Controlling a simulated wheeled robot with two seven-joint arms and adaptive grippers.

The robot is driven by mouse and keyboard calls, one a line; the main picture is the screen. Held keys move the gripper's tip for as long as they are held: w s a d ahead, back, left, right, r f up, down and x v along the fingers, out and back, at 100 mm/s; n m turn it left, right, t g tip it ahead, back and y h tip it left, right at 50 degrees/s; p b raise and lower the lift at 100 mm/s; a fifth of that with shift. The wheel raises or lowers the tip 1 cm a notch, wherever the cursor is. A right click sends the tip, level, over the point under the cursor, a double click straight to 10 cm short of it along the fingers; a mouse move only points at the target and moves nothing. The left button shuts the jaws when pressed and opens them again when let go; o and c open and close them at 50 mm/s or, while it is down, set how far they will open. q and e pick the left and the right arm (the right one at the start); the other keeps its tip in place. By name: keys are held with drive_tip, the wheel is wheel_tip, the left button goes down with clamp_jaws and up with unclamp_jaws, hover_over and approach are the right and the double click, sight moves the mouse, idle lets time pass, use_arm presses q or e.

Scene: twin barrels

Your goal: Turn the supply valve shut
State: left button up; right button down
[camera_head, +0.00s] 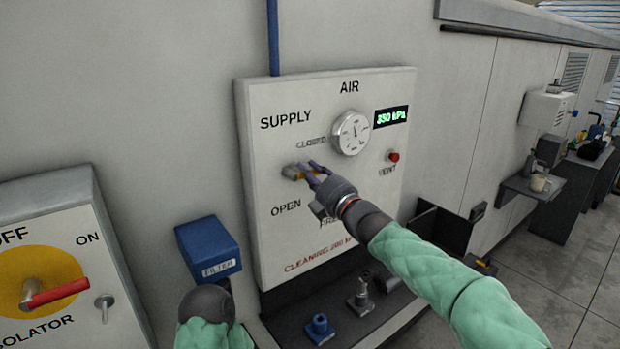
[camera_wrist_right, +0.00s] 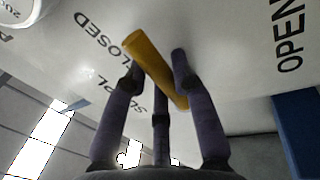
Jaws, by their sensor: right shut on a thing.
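The supply valve's yellow handle (camera_head: 292,173) is on the white AIR panel, between the CLOSED label (camera_head: 311,143) above and the OPEN label (camera_head: 286,209) below. In the head view it lies roughly level. My right gripper (camera_head: 310,171) is at the handle, shut on it, and its fingers hide part of it. In the right wrist view the handle (camera_wrist_right: 152,62) runs slantwise between the purple fingers of the right gripper (camera_wrist_right: 155,72). Part of my left arm shows at the lower left of the head view, but its fingers cannot be seen.
A round gauge (camera_head: 350,133) and a green display (camera_head: 391,117) reading about 350 kPa are above right. A red vent button (camera_head: 393,157) is to the right. A blue filter box (camera_head: 208,247) and an isolator box with a red handle (camera_head: 56,292) stand left. Fittings (camera_head: 361,296) sit below.

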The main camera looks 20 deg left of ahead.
drive_tip(key=shift+r+n, duration=0.25)
drive_tip(key=shift+n, duration=0.35)
drive_tip(key=c, duration=1)
unclamp_jaws()
drive_tip(key=shift+a, duration=0.1)
drive_tip(key=v, duration=1.2)
drive_tip(key=shift+w+f, duration=0.1)
